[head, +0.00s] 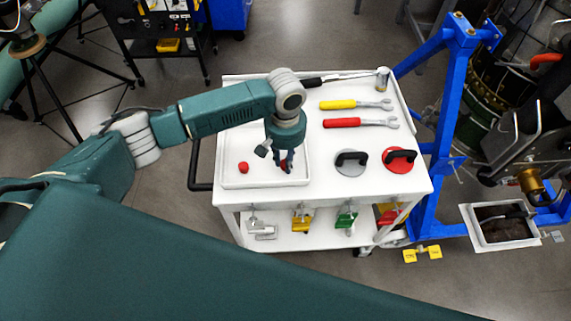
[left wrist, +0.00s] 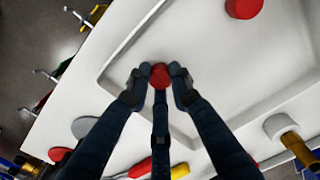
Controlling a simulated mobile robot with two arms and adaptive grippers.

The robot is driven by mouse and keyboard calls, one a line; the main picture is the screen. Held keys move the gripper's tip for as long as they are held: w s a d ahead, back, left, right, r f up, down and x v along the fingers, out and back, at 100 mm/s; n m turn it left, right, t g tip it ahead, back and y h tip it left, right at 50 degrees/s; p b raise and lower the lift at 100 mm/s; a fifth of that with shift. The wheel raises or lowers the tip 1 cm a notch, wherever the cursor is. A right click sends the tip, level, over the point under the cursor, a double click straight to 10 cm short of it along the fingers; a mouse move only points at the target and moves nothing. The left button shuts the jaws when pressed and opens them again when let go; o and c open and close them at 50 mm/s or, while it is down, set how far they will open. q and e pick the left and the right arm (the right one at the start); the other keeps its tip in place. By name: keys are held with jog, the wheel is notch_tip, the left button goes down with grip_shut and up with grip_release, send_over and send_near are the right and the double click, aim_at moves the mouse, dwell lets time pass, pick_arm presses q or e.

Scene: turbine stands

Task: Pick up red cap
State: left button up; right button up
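My left gripper (head: 287,165) is over the right part of the white tray on the cart top. Its dark fingers are closed in around a red cap (left wrist: 160,76), with fingertips against its sides in the left wrist view. The fingers partly hide this cap; in the head view only a bit of red shows beside them. I cannot tell whether it is clear of the tray. A second red cap (head: 243,168) lies free in the tray's left part; it also shows at the top of the left wrist view (left wrist: 243,8). My right gripper is not in view.
The shallow white tray (head: 233,184) has a low rim. To its right lie a yellow-handled wrench (head: 340,104), a red-handled wrench (head: 345,122), a grey disc (head: 349,169) and a red disc (head: 398,166) with handles. A blue frame (head: 445,110) stands right of the cart.

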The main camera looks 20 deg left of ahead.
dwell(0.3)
pick_arm(q)
jog(key=shift+r, duration=0.55)
notch_tip(320, 180, up, 19)
jog(key=b, duration=0.2)
grip_shut()
